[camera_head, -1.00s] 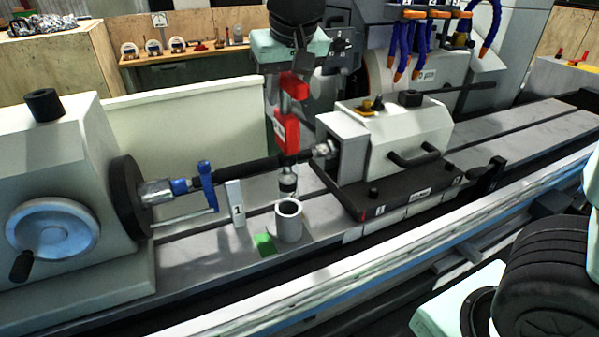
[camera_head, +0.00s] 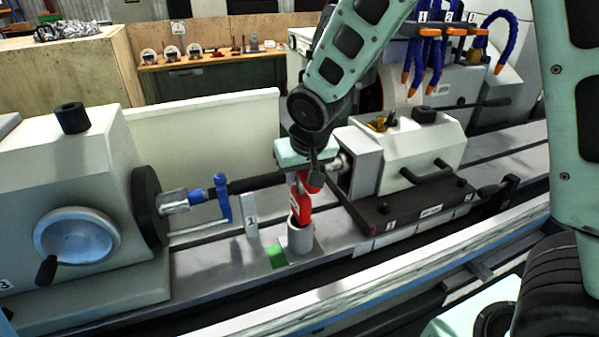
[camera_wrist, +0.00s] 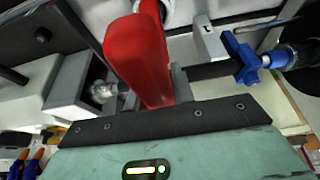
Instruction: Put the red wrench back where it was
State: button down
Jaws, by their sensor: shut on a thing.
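The red wrench (camera_head: 299,203) is upright, its lower end inside the mouth of the grey cylindrical holder (camera_head: 301,242) on the machine bed. My gripper (camera_head: 304,172) is above the holder, shut on the upper part of the wrench. In the wrist view the red wrench (camera_wrist: 145,60) runs from my gripper (camera_wrist: 165,105) toward the holder, whose pale rim shows partly at the top. How deep the wrench sits in the holder cannot be told.
A blue clamp (camera_head: 223,197) and a white plate marked 1 (camera_head: 250,221) stand left of the holder. The white tailstock block (camera_head: 405,152) is close on the right. A green patch (camera_head: 276,256) lies beside the holder. The bed in front is clear.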

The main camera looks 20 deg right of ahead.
jog(key=shift+f, duration=0.15)
jog(key=c, duration=1.2)
grip_release()
